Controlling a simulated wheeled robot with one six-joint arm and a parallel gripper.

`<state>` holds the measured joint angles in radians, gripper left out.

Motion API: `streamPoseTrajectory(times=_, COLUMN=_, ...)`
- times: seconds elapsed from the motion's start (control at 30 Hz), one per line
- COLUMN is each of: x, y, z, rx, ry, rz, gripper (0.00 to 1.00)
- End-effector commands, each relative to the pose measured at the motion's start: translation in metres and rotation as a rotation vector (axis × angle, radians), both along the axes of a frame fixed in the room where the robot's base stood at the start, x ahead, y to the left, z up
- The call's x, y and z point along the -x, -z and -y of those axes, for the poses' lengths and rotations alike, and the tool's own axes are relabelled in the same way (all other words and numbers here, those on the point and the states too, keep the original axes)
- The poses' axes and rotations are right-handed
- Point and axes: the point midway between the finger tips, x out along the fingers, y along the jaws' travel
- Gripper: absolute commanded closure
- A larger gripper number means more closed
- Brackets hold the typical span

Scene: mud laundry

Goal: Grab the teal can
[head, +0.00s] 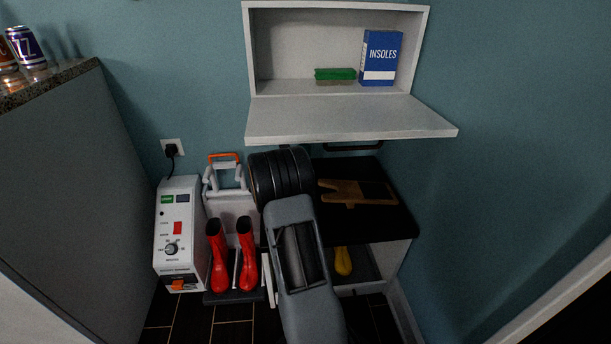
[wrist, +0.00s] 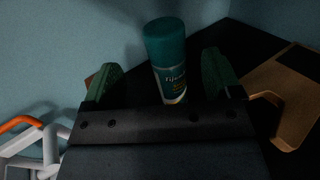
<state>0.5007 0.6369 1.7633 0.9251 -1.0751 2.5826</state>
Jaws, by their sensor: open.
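The teal can (wrist: 167,62) shows in the wrist view, with a teal cap and a label with light lettering. It stands on the black top (wrist: 245,50) of a low cabinet. My gripper (wrist: 160,75) is open, its two green fingers on either side of the can, with a gap visible on each side. The can's lower end is hidden behind the dark gripper body. In the head view my own arm covers the spot, and neither the can nor the gripper's fingers show there.
A wooden boot jack (head: 355,192) lies on the cabinet top (head: 398,222), right of the can. An open white wall cabinet (head: 350,119) hangs above, its flap lowered. A white boot-dryer unit (head: 178,235) and red boots (head: 246,254) stand left. Blue wall closes off the back.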

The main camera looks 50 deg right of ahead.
Motion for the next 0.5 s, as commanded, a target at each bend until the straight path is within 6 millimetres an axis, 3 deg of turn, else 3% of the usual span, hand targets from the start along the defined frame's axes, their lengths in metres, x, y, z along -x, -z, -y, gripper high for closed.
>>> streamPoseTrajectory(times=0.5, x=-0.013, y=-0.002, z=0.059, rx=-0.003, ry=0.013, rz=0.008, gripper=0.16)
